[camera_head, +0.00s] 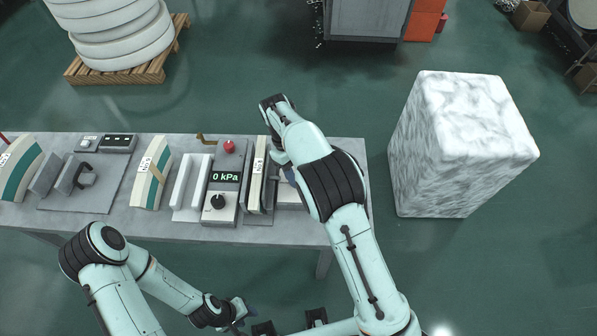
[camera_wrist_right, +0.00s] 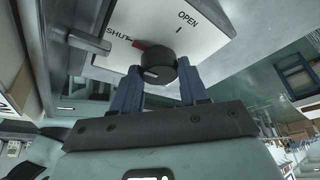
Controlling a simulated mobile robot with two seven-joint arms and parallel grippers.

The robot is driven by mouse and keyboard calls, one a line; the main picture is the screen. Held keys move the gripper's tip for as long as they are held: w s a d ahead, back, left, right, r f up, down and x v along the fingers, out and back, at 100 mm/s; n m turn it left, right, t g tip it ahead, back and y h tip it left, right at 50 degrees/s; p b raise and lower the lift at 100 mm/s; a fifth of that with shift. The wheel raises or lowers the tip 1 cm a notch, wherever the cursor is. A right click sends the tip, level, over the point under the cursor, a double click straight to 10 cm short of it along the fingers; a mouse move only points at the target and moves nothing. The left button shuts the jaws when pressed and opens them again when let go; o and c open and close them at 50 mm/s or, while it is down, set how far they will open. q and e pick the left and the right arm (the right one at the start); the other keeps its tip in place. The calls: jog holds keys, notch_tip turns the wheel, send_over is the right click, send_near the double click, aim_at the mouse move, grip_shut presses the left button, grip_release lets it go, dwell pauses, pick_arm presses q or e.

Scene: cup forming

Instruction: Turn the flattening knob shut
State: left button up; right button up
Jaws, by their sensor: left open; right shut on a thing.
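The flattening knob (camera_wrist_right: 155,68) is a dark round knob on a white plate (camera_wrist_right: 165,18) marked SHUT and OPEN, seen in the right wrist view. A red pointer (camera_wrist_right: 142,44) at the knob lies beside the word SHUT, away from the tick under OPEN. My right gripper (camera_wrist_right: 160,85) has its blue fingers on both sides of the knob and is shut on it. In the head view my right arm covers the knob. My left gripper (camera_head: 241,312) is open and empty, low in front of the bench, apart from everything on it.
The grey bench (camera_head: 290,231) carries a unit with a 0 kPa display (camera_head: 225,177), a black dial (camera_head: 218,201) and a red button (camera_head: 229,146). White bars (camera_head: 190,185) and green-white curved pieces (camera_head: 151,175) stand left of it. A marble-like block (camera_head: 455,145) stands right of the bench.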

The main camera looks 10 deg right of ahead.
jog(key=o, duration=1.1)
jog(key=shift+c, duration=0.2)
pick_arm(q)
jog(key=w+r+p, duration=0.4)
jog(key=w+r, duration=0.1)
jog(key=shift+w+r+t, duration=0.2)
jog(key=shift+r+t, duration=0.1)
jog(key=shift+r, duration=0.05)
pick_arm(e)
jog(key=v, duration=1.3)
jog(key=shift+w, duration=0.25)
pick_arm(q)
jog(key=shift+s, duration=0.1)
pick_arm(e)
jog(key=shift+s+r, duration=0.1)
